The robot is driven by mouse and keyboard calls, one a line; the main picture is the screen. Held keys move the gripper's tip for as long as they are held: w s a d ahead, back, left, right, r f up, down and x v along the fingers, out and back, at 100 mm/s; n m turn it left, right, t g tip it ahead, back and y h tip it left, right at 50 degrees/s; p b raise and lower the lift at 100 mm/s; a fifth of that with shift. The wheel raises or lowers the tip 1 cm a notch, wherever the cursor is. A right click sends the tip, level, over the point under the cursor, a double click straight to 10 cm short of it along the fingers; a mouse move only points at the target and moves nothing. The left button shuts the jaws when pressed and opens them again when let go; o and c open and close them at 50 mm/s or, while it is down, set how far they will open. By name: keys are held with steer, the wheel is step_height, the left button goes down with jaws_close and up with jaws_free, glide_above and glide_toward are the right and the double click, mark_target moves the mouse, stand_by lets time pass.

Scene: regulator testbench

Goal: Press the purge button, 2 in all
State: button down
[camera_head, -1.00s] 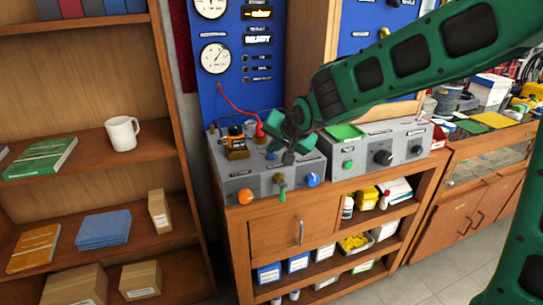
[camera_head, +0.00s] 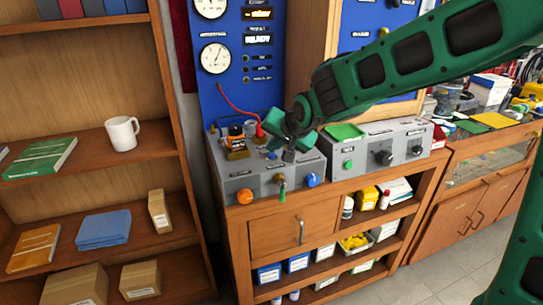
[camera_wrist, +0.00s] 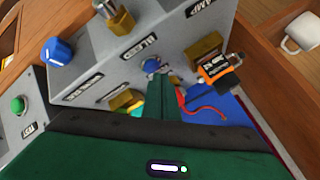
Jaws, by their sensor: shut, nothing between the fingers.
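The grey test box (camera_head: 264,181) sits at the left end of the wooden bench. In the wrist view, a small blue button (camera_wrist: 151,66) stands on its top panel beside a black label (camera_wrist: 140,47) too blurred to read; I take it to be the purge button. My gripper (camera_head: 288,156) is shut and empty, pointing down at the box top. In the wrist view, my fingertips (camera_wrist: 153,76) are right by the blue button and partly cover it. I cannot tell whether they touch it.
An orange-black device (camera_wrist: 217,72) on a brass fitting and a red hose (camera_wrist: 205,110) are close to my fingers. The box front carries an orange knob (camera_head: 245,196), a green-handled valve (camera_head: 282,188) and a blue knob (camera_head: 312,180). A second grey box (camera_head: 375,150) stands to the right.

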mark_target(273, 157)
steer(key=shift+r, duration=0.4)
steer(key=shift+r, duration=0.1)
steer(key=shift+r, duration=2.4)
